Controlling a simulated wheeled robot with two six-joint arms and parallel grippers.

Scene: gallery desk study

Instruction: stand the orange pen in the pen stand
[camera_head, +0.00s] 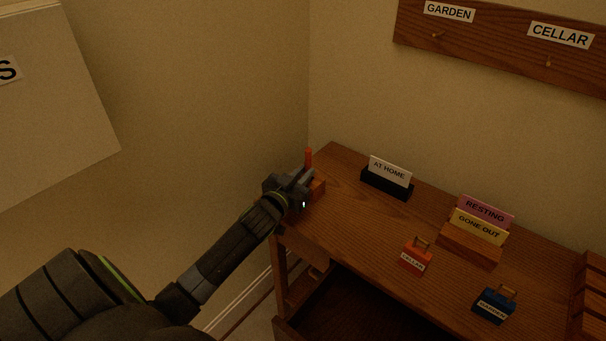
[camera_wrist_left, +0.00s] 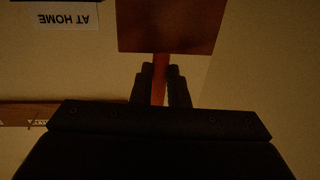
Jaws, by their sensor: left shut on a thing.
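The orange pen (camera_head: 308,158) points upward at the desk's far left corner. My left gripper (camera_head: 302,179) is shut on it, and the pen's upper part shows above the fingers. In the left wrist view the pen (camera_wrist_left: 160,88) lies between the two fingertips (camera_wrist_left: 161,75). A reddish-brown wooden block, seemingly the pen stand (camera_head: 318,189), is right beside the gripper and partly hidden by it. It also shows in the left wrist view (camera_wrist_left: 170,25), where the pen meets its edge. I cannot tell whether the pen is inside it. My right gripper is out of view.
The wooden desk (camera_head: 350,225) carries a black holder (camera_head: 385,185) with an AT HOME card, a wooden holder (camera_head: 468,247) with RESTING and GONE OUT cards, a red CELLAR-tagged item (camera_head: 416,259) and a blue GARDEN-tagged item (camera_head: 492,305). A hook board (camera_head: 490,38) hangs above.

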